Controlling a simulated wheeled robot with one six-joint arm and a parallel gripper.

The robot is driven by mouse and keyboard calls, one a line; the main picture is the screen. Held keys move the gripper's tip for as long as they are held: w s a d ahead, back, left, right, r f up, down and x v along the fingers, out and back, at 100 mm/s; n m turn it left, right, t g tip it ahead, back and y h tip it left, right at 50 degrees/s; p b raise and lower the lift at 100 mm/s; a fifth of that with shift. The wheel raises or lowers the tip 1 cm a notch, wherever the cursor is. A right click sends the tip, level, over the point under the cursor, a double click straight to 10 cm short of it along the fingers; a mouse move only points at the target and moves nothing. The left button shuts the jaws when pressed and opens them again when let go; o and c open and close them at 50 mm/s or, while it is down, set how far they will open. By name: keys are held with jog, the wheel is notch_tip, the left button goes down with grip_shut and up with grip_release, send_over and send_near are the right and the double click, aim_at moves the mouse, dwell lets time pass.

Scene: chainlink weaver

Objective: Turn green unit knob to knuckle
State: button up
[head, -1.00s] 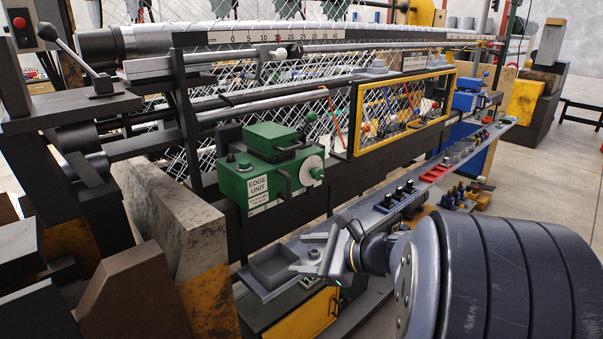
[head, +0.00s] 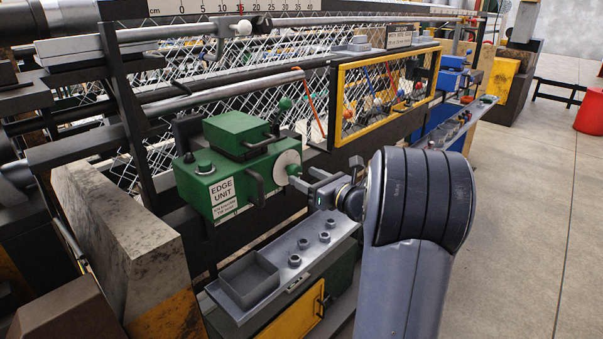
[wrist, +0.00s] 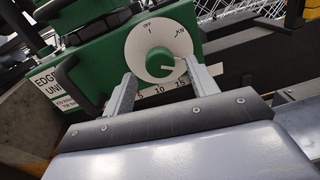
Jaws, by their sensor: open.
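The green edge unit (head: 228,178) is mounted on the machine rail. Its knob is a white dial (head: 287,165), which also shows in the wrist view (wrist: 145,45) with a green hub (wrist: 159,60). A small dark mark on the hub points right. "OFF" is printed near the top of the dial, and a partly readable "KN" label (wrist: 181,37) stands at the upper right. My gripper (head: 296,178) is open in front of the dial. In the wrist view its fingers (wrist: 160,70) stand either side of the hub, overlapping the dial's lower edges; contact cannot be told.
A black handle (head: 255,186) sticks out left of the dial. A yellow-framed mesh window (head: 337,110) is to the right.

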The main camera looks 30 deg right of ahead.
aim_at(293, 170)
jog(key=shift+x, duration=1.15)
jog(key=c, duration=1)
jog(key=shift+o, duration=0.2)
